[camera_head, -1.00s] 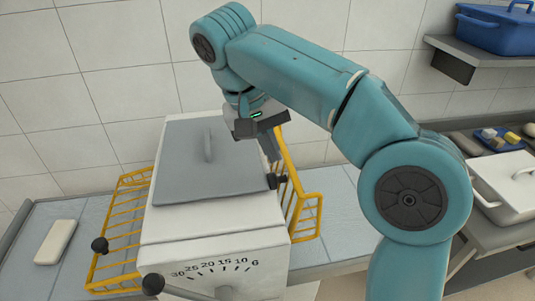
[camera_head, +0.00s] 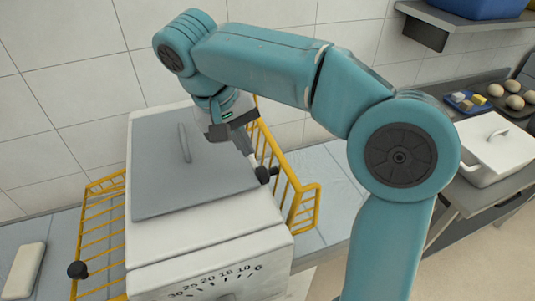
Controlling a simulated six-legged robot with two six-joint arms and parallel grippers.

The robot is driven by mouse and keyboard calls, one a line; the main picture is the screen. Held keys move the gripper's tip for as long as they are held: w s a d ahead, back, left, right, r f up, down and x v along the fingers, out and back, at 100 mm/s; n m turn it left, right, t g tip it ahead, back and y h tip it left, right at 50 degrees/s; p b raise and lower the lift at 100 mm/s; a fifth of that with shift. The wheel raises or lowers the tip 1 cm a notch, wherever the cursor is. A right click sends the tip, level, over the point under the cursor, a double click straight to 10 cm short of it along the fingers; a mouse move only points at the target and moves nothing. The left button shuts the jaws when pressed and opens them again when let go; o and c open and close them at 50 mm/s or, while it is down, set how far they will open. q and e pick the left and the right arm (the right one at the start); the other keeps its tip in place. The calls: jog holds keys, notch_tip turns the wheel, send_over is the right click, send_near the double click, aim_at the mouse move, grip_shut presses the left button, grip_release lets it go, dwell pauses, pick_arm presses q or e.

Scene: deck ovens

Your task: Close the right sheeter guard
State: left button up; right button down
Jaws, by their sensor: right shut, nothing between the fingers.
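The sheeter (camera_head: 215,225) is a white housing with a grey top cover and a number scale on its front. Its right guard (camera_head: 302,208) is a yellow wire frame on the right side, standing steeply, with a black knob (camera_head: 265,174) near the cover's right edge. My right gripper (camera_head: 243,145) is shut and empty, above the cover's right edge, just behind and left of the knob. I cannot tell whether it touches the guard, part of which it hides. My left gripper is out of view.
The left guard (camera_head: 101,221), also yellow wire, spreads low over the left belt, with a black knob. A pale slab (camera_head: 24,270) lies at far left. A white lidded pot (camera_head: 497,150) and a tray of eggs stand at right, below a shelf (camera_head: 470,24).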

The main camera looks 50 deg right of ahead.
aim_at(278, 169)
jog(key=x, duration=0.3)
jog(key=shift+s+a+f, duration=0.2)
jog(key=shift+s+f, duration=0.1)
jog(key=d, duration=0.1)
jog(key=s+d+f+p, duration=0.1)
jog(key=d, duration=0.1)
jog(key=shift+s+d+f, duration=0.15)
jog(key=shift+s+d, duration=0.05)
jog(key=shift+d, duration=0.05)
jog(key=shift+s+d, duration=0.1)
jog(key=shift+d, duration=0.1)
jog(key=shift+s+a, duration=0.1)
jog(key=shift+s, duration=0.05)
jog(key=shift+d+f, duration=0.1)
jog(key=shift+d, duration=0.15)
